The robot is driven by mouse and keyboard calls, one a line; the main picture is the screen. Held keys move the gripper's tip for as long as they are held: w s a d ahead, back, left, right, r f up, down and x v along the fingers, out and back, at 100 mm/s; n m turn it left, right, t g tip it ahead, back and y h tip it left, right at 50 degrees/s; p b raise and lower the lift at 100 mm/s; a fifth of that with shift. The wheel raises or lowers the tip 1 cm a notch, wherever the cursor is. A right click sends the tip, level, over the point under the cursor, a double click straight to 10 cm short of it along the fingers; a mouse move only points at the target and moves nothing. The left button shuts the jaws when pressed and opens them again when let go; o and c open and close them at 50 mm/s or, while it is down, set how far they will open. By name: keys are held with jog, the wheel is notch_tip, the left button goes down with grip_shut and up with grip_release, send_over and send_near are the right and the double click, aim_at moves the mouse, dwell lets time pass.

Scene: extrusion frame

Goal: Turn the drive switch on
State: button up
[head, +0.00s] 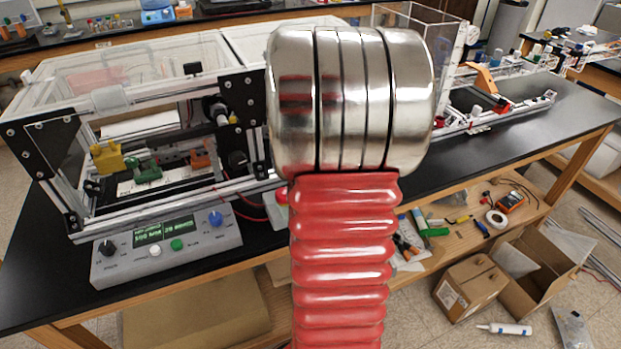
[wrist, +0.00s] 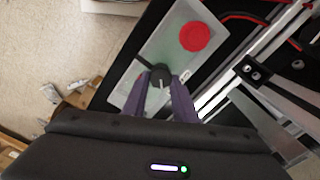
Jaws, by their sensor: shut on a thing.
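In the wrist view, the drive switch is a black rotary knob (wrist: 160,72) with a pale mark, on a small light grey box (wrist: 150,52). A round red button (wrist: 195,37) sits on the same box, up and right of the knob. My gripper (wrist: 163,84) has its two purple fingers shut on the knob, one on each side. In the head view, my silver and red arm hides the knob and gripper. Only a bit of the red button (head: 281,197) shows at the arm's left edge.
A control box (head: 170,246) with a green display and several knobs stands left at the bench's front edge. Behind it is the extrusion frame (head: 150,215) with clear covers. Cardboard boxes (head: 470,288) and loose tools lie below right.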

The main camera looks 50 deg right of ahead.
jog(key=o, duration=1)
jog(key=shift+o, duration=0.2)
jog(key=shift+r, duration=0.1)
notch_tip(320, 180, up, 14)
jog(key=shift+f, duration=0.25)
dwell(0.4)
